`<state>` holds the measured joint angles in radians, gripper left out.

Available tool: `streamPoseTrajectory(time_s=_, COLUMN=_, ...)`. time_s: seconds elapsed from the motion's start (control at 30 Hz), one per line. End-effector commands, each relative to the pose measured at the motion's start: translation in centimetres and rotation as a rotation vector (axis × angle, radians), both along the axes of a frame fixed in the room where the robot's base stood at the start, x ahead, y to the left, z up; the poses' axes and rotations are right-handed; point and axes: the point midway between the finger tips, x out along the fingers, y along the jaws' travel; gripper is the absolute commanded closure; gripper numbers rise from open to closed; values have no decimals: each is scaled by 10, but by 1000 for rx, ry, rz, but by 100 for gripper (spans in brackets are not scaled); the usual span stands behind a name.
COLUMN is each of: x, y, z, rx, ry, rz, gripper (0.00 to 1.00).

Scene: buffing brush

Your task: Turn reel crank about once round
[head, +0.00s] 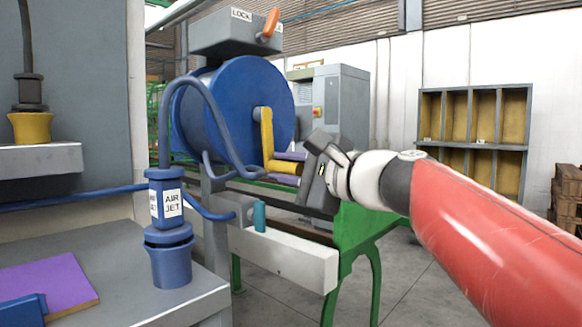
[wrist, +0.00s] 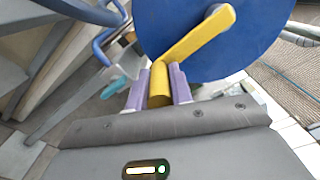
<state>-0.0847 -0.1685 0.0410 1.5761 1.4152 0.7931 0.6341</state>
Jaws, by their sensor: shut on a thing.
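A large blue reel (head: 225,105) stands in the middle of the head view, with a yellow crank (head: 266,138) on its near face. The crank arm points down from the hub, and its handle sticks out at the lower end toward my gripper (head: 288,168). In the wrist view the reel (wrist: 215,35) fills the top, and the yellow crank (wrist: 196,42) runs from upper right down to its handle (wrist: 160,88). My gripper's purple fingers (wrist: 159,88) are on both sides of the handle, shut on it.
A grey box labelled LOCK with an orange lever (head: 271,22) sits above the reel. A blue AIR JET nozzle (head: 170,225) with a looping hose stands on the grey bench (head: 130,300) at left. A white beam (head: 285,258) and green stand (head: 360,235) lie below my gripper.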

Motion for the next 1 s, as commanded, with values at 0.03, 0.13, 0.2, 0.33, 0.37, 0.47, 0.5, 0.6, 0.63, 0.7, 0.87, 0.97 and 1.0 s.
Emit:
streamPoseTrajectory(time_s=0.03, x=-2, y=1, z=-1, rx=-3, ry=-1, rz=2, gripper=100)
streamPoseTrajectory(time_s=0.13, x=-3, y=2, z=-1, rx=-4, ry=-2, rz=2, gripper=100)
streamPoseTrajectory(time_s=0.2, x=-3, y=3, z=-1, rx=-4, ry=-2, rz=2, gripper=100)
streamPoseTrajectory(time_s=0.33, x=-4, y=3, z=-1, rx=-4, ry=-3, rz=3, gripper=100)
streamPoseTrajectory(time_s=0.37, x=-4, y=3, z=-1, rx=-4, ry=-3, rz=3, gripper=100)
streamPoseTrajectory(time_s=0.47, x=-4, y=3, z=-1, rx=-4, ry=-3, rz=4, gripper=100)
streamPoseTrajectory(time_s=0.5, x=-4, y=3, z=-1, rx=-4, ry=-3, rz=4, gripper=100)
streamPoseTrajectory(time_s=0.6, x=-4, y=4, z=-1, rx=-4, ry=-3, rz=5, gripper=100)
streamPoseTrajectory(time_s=0.63, x=-4, y=4, z=-1, rx=-4, ry=-3, rz=5, gripper=76)
streamPoseTrajectory(time_s=0.7, x=-4, y=4, z=0, rx=-4, ry=-3, rz=5, gripper=67)
streamPoseTrajectory(time_s=0.87, x=-4, y=3, z=0, rx=-4, ry=-4, rz=4, gripper=57)
streamPoseTrajectory(time_s=0.97, x=-4, y=3, z=0, rx=-3, ry=-3, rz=4, gripper=57)
streamPoseTrajectory(time_s=1.0, x=-4, y=3, z=0, rx=-2, ry=-3, rz=3, gripper=57)
